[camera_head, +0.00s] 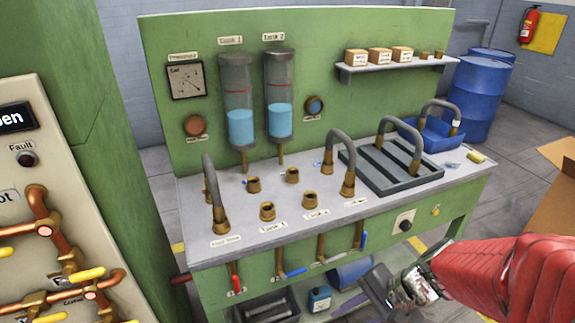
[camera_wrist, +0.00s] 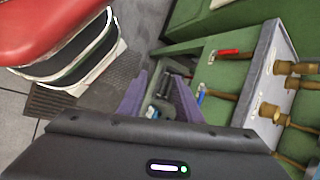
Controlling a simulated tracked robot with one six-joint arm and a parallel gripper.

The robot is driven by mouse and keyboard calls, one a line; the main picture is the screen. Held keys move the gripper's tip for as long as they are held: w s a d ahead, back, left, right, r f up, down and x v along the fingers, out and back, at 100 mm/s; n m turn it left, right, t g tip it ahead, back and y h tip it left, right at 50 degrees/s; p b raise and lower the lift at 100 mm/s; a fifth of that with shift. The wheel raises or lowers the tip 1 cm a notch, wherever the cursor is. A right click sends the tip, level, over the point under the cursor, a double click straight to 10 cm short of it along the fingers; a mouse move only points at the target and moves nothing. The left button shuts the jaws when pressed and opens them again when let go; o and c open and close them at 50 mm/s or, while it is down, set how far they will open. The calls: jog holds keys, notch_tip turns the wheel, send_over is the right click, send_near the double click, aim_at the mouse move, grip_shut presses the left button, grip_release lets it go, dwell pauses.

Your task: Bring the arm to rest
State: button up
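My red arm enters the head view from the right edge and reaches low in front of the green workbench (camera_head: 335,232). My gripper (camera_head: 378,290) is in front of the bench's lower right part, below the worktop and apart from the bench as far as I can tell. In the wrist view, the two purple fingers of my gripper (camera_wrist: 160,98) stand apart with nothing between them but the view of the floor and lower shelf. The gripper is open and empty. The wrist view also shows the workbench (camera_wrist: 222,80) tilted at the right.
The worktop holds brass ports (camera_head: 267,211), grey hoses (camera_head: 212,190) and a black rack (camera_head: 385,168). Valve handles (camera_head: 293,272) stick out in front. A blue canister (camera_head: 319,298) stands on the lower shelf. A cardboard box (camera_head: 550,205) stands right; a cream pipe panel (camera_head: 50,200) left.

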notch_tip(320, 180, up, 16)
jog(key=s+d+n+t+h, duration=0.2)
jog(key=n+t+h, duration=0.2)
jog(key=n, duration=0.5)
jog(key=shift+s+d+f+n+h, duration=0.3)
jog(key=shift+n+h, duration=0.1)
jog(key=shift+h, duration=0.6)
